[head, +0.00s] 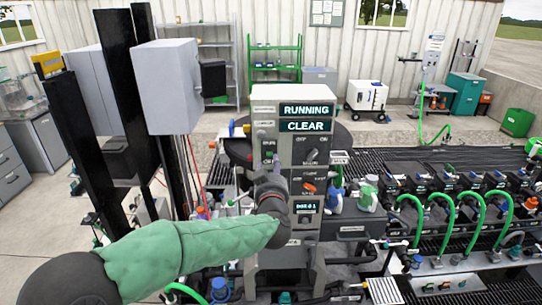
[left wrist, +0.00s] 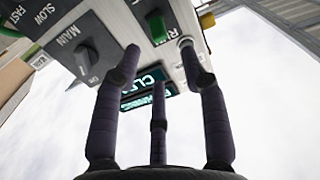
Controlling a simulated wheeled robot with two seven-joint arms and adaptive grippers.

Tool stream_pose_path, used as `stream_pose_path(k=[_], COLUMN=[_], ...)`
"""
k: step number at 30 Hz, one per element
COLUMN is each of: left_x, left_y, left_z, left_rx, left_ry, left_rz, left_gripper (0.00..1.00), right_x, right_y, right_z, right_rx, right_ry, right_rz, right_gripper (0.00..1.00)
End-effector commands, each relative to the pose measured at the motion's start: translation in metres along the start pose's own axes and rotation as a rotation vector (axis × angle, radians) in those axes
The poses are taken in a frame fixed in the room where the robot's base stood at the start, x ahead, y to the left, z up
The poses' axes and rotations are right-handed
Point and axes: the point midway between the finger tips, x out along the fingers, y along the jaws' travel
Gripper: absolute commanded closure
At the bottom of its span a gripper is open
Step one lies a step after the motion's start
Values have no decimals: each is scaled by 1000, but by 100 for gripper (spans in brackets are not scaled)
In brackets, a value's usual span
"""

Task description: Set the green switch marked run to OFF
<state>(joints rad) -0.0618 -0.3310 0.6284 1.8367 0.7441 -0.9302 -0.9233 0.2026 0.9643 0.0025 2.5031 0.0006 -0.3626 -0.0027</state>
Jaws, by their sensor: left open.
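The grey control column (head: 291,95) stands in the middle of the head view, its displays reading RUNNING and CLEAR. The green switch (left wrist: 157,27) is on the panel face in the left wrist view, beside a partly hidden label beginning with R. I cannot tell its position. In the head view a small green spot shows on the panel's left side, just above my left gripper (head: 270,178). In the left wrist view my left gripper (left wrist: 158,57) is open and empty, its fingers spread in front of the panel, with the switch beyond and between two fingertips. My right gripper is not in view.
A MAIN knob (left wrist: 86,57) sits beside the green switch on the panel. A red-orange knob (head: 309,187) is lower right of my left gripper. A grey box (head: 166,86) on dark posts stands left. Green hoses (head: 452,215) and valves fill the right bench.

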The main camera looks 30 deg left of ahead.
Motion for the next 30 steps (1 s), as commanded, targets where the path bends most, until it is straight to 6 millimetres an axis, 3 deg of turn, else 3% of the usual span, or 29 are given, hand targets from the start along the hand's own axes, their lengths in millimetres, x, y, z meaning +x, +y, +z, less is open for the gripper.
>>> stream_pose_path(k=[3, 10, 23, 28, 30], left_x=[23, 52, 62, 62, 62], left_y=[-1, 0, 0, 0, 0], left_z=[0, 0, 0, 0, 0], left_rx=[1, 0, 0, 0, -1], left_ry=[-2, -1, 0, 0, 1], left_rz=[-3, -1, 0, 0, 0], left_gripper=[57, 57, 57, 99, 100], right_x=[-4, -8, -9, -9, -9], right_y=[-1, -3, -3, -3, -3], right_z=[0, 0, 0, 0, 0], right_rx=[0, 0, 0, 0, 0], right_ry=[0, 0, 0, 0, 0], right_rz=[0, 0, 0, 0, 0], right_gripper=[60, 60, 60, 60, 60])
